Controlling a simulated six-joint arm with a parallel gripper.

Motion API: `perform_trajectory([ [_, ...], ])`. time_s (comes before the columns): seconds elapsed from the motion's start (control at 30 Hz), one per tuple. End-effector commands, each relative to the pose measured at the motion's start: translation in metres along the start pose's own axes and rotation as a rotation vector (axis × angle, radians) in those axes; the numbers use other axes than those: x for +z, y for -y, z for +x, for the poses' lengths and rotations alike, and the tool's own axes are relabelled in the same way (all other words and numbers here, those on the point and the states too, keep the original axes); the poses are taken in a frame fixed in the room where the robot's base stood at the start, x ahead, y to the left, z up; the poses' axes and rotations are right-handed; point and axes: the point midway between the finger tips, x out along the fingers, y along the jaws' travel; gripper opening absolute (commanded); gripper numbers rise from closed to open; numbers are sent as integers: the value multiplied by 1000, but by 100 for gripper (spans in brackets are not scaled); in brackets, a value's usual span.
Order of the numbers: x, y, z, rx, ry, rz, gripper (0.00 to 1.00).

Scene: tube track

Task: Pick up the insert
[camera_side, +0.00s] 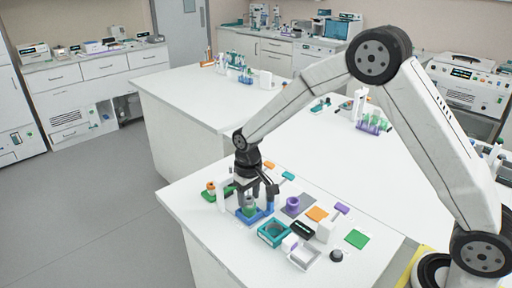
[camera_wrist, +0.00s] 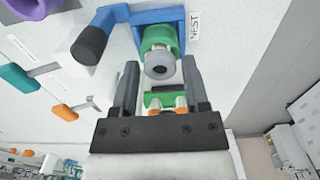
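A green ring-shaped part with a grey cylindrical piece (camera_wrist: 159,66) at its centre sits in a blue holder (camera_wrist: 178,16) beside a "NEST" label in the wrist view. Which piece is the insert, I cannot tell for sure. In the side view the green part (camera_side: 249,210) stands in the blue holder (camera_side: 264,215) near the bench's left front. My gripper (camera_wrist: 160,64) is open, its two dark fingers on either side of the grey piece and apart from it in the picture. In the side view my gripper (camera_side: 253,198) points down just over the holder and partly hides it.
A dark-capped post (camera_wrist: 90,43) stands beside the holder. A teal tray (camera_side: 273,233), a white tray (camera_side: 304,256), a purple ring (camera_side: 292,203) and a green square (camera_side: 356,239) lie to the right. An orange-and-green part (camera_side: 211,191) stands close on the left. The bench's left edge is near.

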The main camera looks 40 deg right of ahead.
Motion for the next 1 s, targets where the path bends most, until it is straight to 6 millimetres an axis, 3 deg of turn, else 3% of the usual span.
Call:
perform_trajectory([
  [0.03, 0, 0, 0, 0, 0, 0, 39],
  [0.13, 0, 0, 0, 0, 0, 0, 8],
  [0.17, 0, 0, 0, 0, 0, 0, 4],
  [0.47, 0, 0, -6, 0, -1, 0, 3],
  [1.0, 0, 0, -36, 0, -2, 0, 3],
])
